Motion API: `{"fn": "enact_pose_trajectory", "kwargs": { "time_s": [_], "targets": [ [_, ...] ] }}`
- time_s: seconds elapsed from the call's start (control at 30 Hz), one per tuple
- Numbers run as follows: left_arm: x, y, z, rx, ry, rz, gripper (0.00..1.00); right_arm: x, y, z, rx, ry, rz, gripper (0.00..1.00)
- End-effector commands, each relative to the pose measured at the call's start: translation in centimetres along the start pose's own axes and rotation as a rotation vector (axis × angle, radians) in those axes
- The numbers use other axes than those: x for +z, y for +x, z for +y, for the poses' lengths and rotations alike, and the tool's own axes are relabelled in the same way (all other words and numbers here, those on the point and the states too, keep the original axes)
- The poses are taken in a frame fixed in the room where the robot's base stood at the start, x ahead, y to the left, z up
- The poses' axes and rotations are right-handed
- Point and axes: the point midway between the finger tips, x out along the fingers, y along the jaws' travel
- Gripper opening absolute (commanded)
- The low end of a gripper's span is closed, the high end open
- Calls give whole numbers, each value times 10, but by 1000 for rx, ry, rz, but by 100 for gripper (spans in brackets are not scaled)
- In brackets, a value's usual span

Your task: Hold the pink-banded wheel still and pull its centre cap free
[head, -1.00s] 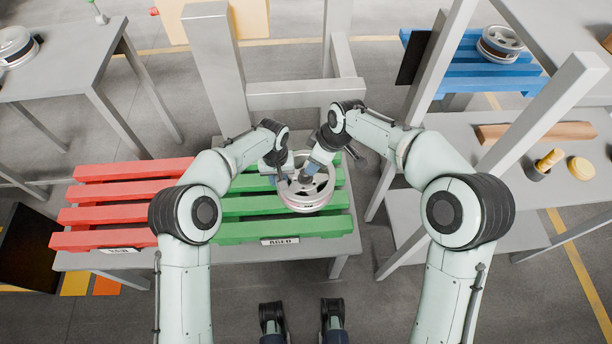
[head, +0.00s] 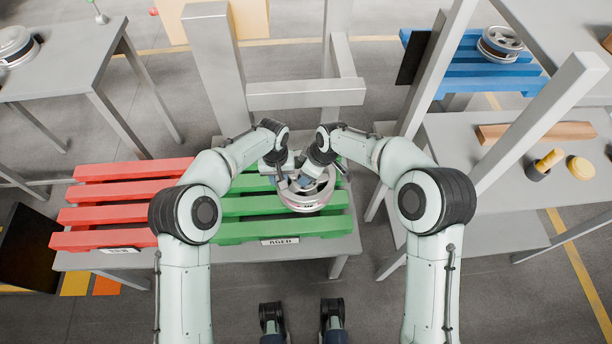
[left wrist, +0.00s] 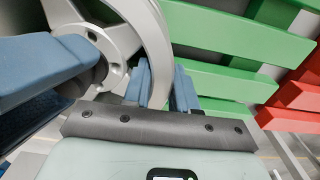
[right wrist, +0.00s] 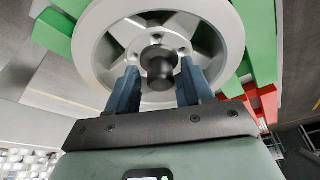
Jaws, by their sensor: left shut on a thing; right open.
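The pink-banded wheel (head: 308,201) lies flat on the green pallet, its silver face up. In the left wrist view its rim (left wrist: 156,45) passes between the fingers of my left gripper (left wrist: 160,88), which is shut on that rim. My right gripper (right wrist: 156,88) is open above the hub, a finger on each side of the dark centre cap (right wrist: 158,65). The cap sits at the hub in the middle of the spokes. I cannot tell whether the fingers touch it. In the head view my grippers hide the hub.
The green pallet (head: 240,229) and a red pallet (head: 82,215) lie side by side on a grey table. Grey posts (head: 217,70) and a crossbar (head: 305,93) stand behind. A blue pallet (head: 470,75) with another wheel (head: 499,43) is at the back right. A yellow-handled tool (head: 547,163) lies on the right bench.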

Motion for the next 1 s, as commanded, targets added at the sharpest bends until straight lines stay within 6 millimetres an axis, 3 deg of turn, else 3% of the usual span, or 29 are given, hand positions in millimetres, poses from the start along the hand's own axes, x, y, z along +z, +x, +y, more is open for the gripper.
{"fn": "enact_pose_trajectory", "kwargs": {
  "time_s": [0.03, 0.2, 1.0],
  "targets": [
    [0, 0, 1, 2, 1, 0, 0, 0, 0, 0, 0, 0, 0, 51],
    [0, 0, 1, 2, 1, 0, 0, 0, 0, 0, 0, 0, 0, 0],
    [0, 0, 0, 0, 0, 1, 0, -5, -10, -1, 1, -2, 5, 0]
  ]
}}
